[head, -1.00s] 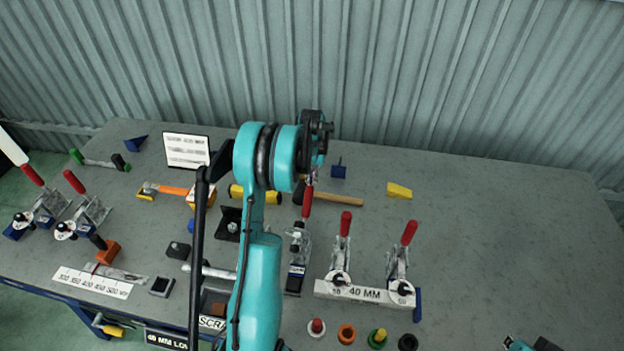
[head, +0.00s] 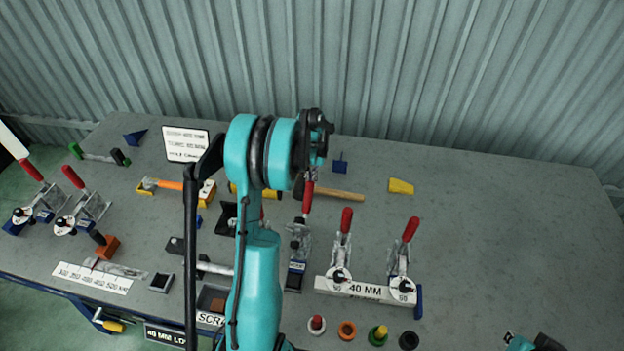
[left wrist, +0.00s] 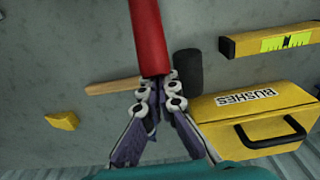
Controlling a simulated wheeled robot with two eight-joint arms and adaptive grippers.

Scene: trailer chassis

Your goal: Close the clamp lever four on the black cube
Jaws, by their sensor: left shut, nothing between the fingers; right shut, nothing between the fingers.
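A clamp with a red lever handle (head: 307,197) stands near the middle of the table on a dark block (head: 296,274). The handle points up and away; I cannot read a lever number. My left gripper (left wrist: 160,92) is shut and empty at the end of this red handle (left wrist: 149,35), which overlaps its fingertips in the left wrist view; I cannot tell whether they touch. In the head view the left wrist hides most of the gripper. My right gripper is not in view; only part of my right arm shows at the bottom right.
Two red-handled clamps stand right on a 40 MM block (head: 350,289), close to this clamp. A wooden-handled hammer (head: 340,194) lies behind, with a yellow BUSHES box (left wrist: 255,115) nearby. Several coloured bushes line the front. The right of the table is mostly clear.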

